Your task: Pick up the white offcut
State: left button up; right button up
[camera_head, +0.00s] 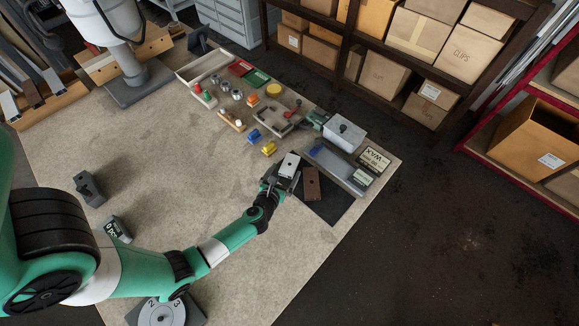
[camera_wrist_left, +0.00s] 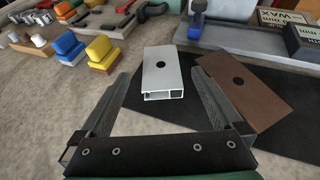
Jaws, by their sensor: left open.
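The white offcut (camera_wrist_left: 163,75) is a short hollow profile with a dark round hole in its top. It lies on a black mat (camera_wrist_left: 140,115), and its open end faces my left gripper. It also shows in the head view (camera_head: 289,165). My left gripper (camera_wrist_left: 158,88) is open, with one finger on either side of the near end of the offcut and gaps to both. In the head view my left gripper (camera_head: 280,183) is just short of the offcut. A brown offcut (camera_wrist_left: 242,85) lies to the right, beside the right finger. My right gripper is not in view.
A yellow block (camera_wrist_left: 103,53) and a blue block (camera_wrist_left: 69,48) stand to the left of the mat. A grey tray (camera_head: 334,167) and a wax box (camera_head: 374,160) lie beyond the brown offcut. The table (camera_head: 190,170) left of the arm is mostly clear.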

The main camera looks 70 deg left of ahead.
aim_at(289, 166)
pick_arm(q)
jog(key=b+x, duration=0.1)
jog(key=x, duration=0.2)
jog(key=shift+w+a, duration=0.15)
jog(key=shift+w, duration=0.1)
jog(key=c, duration=1.4)
jog(key=shift+r+p, duration=0.65)
jog(key=shift+p, duration=0.05)
notch_tip(289, 166, up, 3)
jog(key=shift+s+p, duration=0.1)
jog(key=shift+p, duration=1.15)
jog(key=p+v, duration=0.1)
jog(key=v, duration=0.4)
jog(key=w+r+p+v, duration=0.1)
jog(key=v, duration=0.4)
jog(key=w+d+r+p+v, duration=0.1)
jog(key=p+v, duration=0.1)
jog(key=v, duration=0.4)
jog(key=shift+w+r, duration=0.25)
